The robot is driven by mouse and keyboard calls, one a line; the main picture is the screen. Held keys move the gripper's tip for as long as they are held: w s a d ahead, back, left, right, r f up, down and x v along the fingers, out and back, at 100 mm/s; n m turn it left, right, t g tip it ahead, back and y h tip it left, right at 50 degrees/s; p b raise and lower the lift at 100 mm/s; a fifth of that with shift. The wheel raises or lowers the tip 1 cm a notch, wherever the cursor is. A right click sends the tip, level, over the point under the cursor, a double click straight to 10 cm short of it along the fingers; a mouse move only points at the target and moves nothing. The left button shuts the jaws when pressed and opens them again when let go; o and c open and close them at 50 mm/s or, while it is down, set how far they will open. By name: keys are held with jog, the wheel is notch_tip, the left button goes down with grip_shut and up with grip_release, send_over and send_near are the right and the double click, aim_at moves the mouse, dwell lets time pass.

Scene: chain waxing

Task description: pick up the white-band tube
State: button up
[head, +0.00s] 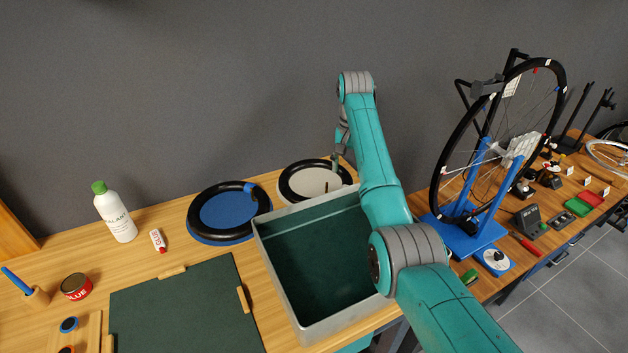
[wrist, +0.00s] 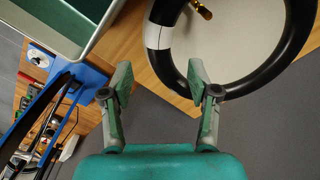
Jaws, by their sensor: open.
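The white-band tube is a black ring lying on a pale round disc at the back of the bench, right of centre in the head view (head: 284,185). In the wrist view the tube (wrist: 178,74) fills the upper right, with its white band (wrist: 158,36) at the left side and a brass valve inside the ring. My gripper (wrist: 159,78) is open and empty. Its fingertips appear on either side of the ring's near edge, but I cannot tell the height gap. In the head view my arm hides part of the tube's right side.
A blue-band tube (head: 203,222) lies on a blue disc to the left. An open grey bin (head: 289,312) stands in front of the tube. A wheel on a blue stand (head: 466,236) rises at right. A white bottle (head: 117,218) stands at far left.

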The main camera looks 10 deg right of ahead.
aim_at(346, 185)
jog(key=shift+s+a+f, duration=0.1)
jog(key=shift+s+f, duration=0.1)
jog(key=shift+f, duration=0.7)
jog(key=shift+s+a+f, duration=0.1)
jog(key=shift+s+f, duration=0.1)
jog(key=shift+f, duration=0.65)
jog(key=shift+s+f, duration=0.2)
jog(key=shift+f, duration=0.95)
grip_shut()
